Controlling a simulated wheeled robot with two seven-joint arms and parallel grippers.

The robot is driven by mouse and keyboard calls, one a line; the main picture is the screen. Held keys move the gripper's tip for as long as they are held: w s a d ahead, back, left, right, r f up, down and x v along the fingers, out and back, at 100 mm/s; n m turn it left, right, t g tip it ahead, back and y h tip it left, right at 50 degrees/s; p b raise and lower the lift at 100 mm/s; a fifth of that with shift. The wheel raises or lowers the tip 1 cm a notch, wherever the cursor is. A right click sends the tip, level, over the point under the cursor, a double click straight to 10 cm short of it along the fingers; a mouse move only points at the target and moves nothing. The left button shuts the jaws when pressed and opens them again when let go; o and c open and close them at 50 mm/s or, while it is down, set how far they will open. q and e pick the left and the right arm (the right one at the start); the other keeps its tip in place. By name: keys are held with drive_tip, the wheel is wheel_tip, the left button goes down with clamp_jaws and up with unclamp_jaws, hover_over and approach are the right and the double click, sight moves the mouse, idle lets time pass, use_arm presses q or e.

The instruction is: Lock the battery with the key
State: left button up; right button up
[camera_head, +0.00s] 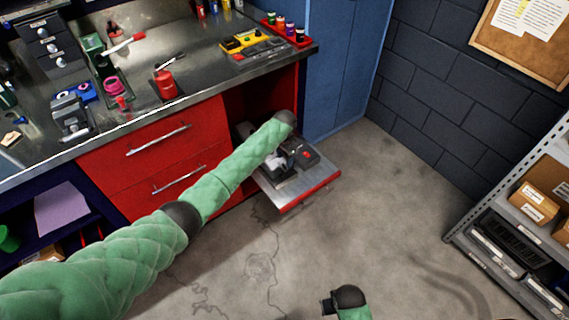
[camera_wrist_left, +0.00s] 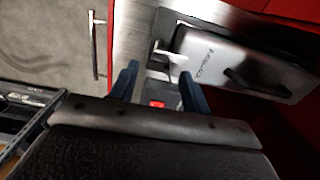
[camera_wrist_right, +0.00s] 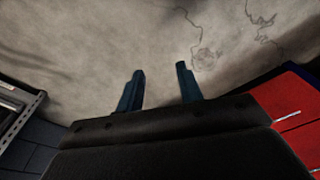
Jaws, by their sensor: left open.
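My left gripper (camera_head: 279,163) is over the pulled-out metal shelf of the red cabinet and hides part of what lies there. In the left wrist view its two blue fingers (camera_wrist_left: 157,88) are open and apart. A small pale piece (camera_wrist_left: 172,56), which looks like the key, shows just beyond the fingertips; no finger visibly touches it. Beside it is the grey battery (camera_wrist_left: 232,62) with dark lettering and a dark handle. A red spot (camera_wrist_left: 157,104) shows between the fingers. My right gripper (camera_wrist_right: 159,75) is open and empty above bare floor.
The shelf (camera_head: 312,190) has a red front edge and juts out over the floor. The workbench (camera_head: 205,65) above holds several tools, a red can (camera_head: 165,84) and a yellow tray (camera_head: 245,40). A shelving rack (camera_head: 520,220) stands at right. Floor between is clear.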

use_arm(q)
drive_tip(key=shift+r, duration=1.9)
use_arm(e)
drive_tip(key=shift+w+a+r, duration=0.1)
drive_tip(key=shift+w+r, duration=0.05)
drive_tip(key=shift+r, duration=0.6)
drive_tip(key=shift+w+a+r, duration=0.1)
drive_tip(key=shift+w+r, duration=0.05)
drive_tip(key=shift+r, duration=0.55)
